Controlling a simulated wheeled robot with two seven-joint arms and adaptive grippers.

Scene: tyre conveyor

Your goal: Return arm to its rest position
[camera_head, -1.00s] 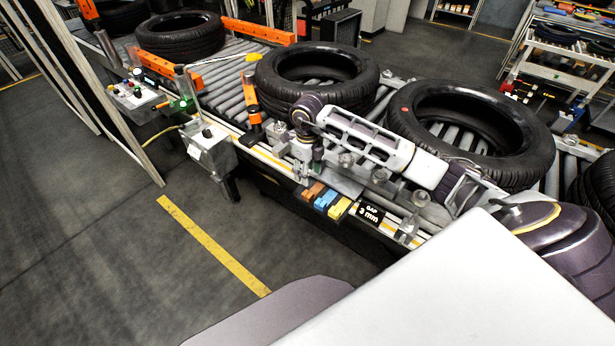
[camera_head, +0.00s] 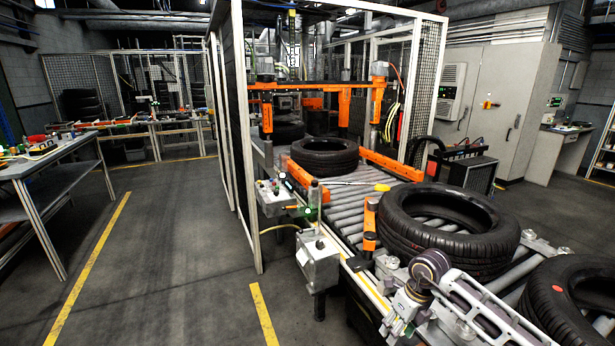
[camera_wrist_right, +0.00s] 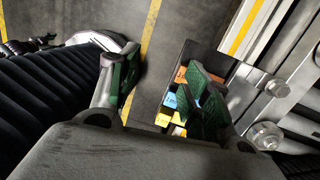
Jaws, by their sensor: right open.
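My right arm (camera_head: 490,310) reaches in from the lower right of the head view, over the near edge of the conveyor. Floor shows through the gap. My left gripper is not in view.
Tyres lie on the roller conveyor (camera_head: 350,200), including a near one (camera_head: 450,228) beside my arm. A grey control box (camera_head: 318,262) stands at its front edge. Coloured blocks (camera_wrist_right: 180,101) sit behind the right finger. The floor (camera_head: 170,270) at left is clear.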

